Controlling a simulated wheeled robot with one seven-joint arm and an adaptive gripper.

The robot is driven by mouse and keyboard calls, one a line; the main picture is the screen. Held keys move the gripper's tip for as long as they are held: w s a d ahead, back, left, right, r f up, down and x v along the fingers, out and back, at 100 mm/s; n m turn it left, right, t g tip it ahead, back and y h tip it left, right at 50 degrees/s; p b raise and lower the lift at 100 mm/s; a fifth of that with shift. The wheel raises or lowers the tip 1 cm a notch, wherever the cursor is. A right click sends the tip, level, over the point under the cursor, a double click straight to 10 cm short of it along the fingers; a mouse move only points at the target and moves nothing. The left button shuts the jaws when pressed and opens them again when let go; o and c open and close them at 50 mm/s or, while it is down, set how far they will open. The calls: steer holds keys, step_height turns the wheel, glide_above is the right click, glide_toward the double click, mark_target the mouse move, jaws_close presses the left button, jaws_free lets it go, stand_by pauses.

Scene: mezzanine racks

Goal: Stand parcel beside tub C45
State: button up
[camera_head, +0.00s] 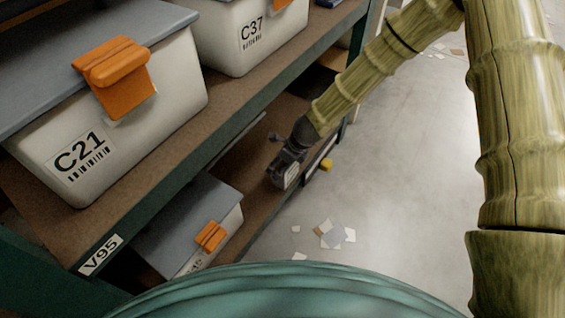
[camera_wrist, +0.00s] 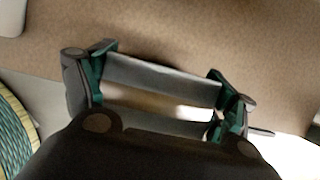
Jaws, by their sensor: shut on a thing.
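My gripper (camera_head: 288,168) reaches into the lower shelf bay in the head view. In the wrist view my gripper (camera_wrist: 163,90) has its green-padded fingers on both sides of a grey, flat-edged thing (camera_wrist: 160,78), which I take for the parcel. It is shut on this thing, over the brown shelf board. The face below its grey edge is blurred. A grey-lidded tub (camera_head: 188,225) with an orange latch stands on the lower shelf, nearer than my gripper. Its label is mostly cut off, so I cannot confirm C45. My gripper is apart from this tub.
Tub C21 (camera_head: 150,125) and tub C37 (camera_head: 240,50) stand on the upper shelf (camera_head: 120,215), whose green edge overhangs the lower bay. Scraps of paper (camera_head: 335,234) lie on the grey floor. A teal woven thing (camera_wrist: 14,135) is at the wrist view's left.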

steer(key=o, duration=1.5)
steer(key=shift+f, duration=0.1)
steer(key=p+v, duration=0.5)
steer(key=v, duration=0.5)
steer(key=shift+r, duration=0.3)
steer(key=s+d+f+n+g+h, duration=0.1)
steer(key=s+d+f+n, duration=0.4)
steer(key=s+n, duration=0.3)
steer(key=s+d+f+n+h, duration=0.1)
steer(key=s+d+f+n, duration=0.3)
steer(key=s, duration=1.1)
steer(key=s+d+f+n+g+h, duration=0.1)
steer(key=s+d+f+n, duration=0.4)
steer(key=s+d+n, duration=0.3)
steer(key=s+n+p, duration=0.1)
steer(key=s+n, duration=0.3)
steer(key=shift+d+f+n+g+h, duration=0.15)
steer(key=shift+f+n+g+h, duration=0.15)
steer(key=shift+f+n, duration=0.1)
